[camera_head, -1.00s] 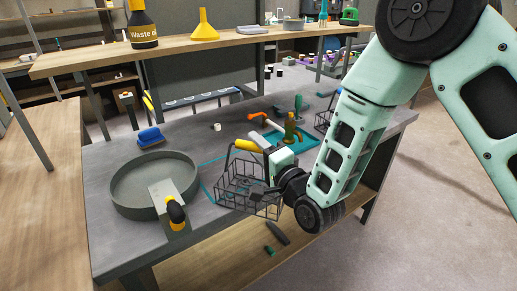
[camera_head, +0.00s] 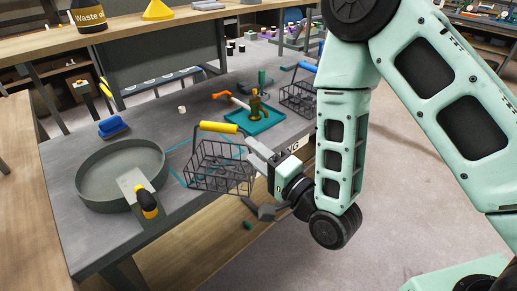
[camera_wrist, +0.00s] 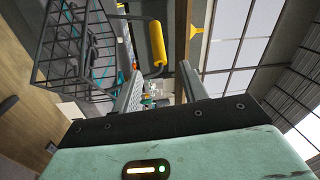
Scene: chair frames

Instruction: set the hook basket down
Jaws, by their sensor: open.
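The hook basket, a black wire basket (camera_head: 222,172) with a yellow grip (camera_head: 218,127) on its raised handle, is upright at the table's front edge, over a teal-outlined square (camera_head: 178,178). Grey pieces show through its wires. My gripper (camera_head: 258,150) is open and empty, just right of the basket and lower than the yellow grip. In the wrist view, the basket (camera_wrist: 75,45) is at upper left. Its yellow grip (camera_wrist: 157,43) shows beyond my open fingers (camera_wrist: 160,78), apart from them. Whether the basket's underside rests fully on the table is hidden.
A round grey tray (camera_head: 122,172) with a yellow-handled tool (camera_head: 146,200) is left of the basket. A teal tray (camera_head: 262,122) with tools is behind my gripper. A second wire basket (camera_head: 298,98) with a blue grip stands farther right. A blue brush (camera_head: 113,126) lies at left.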

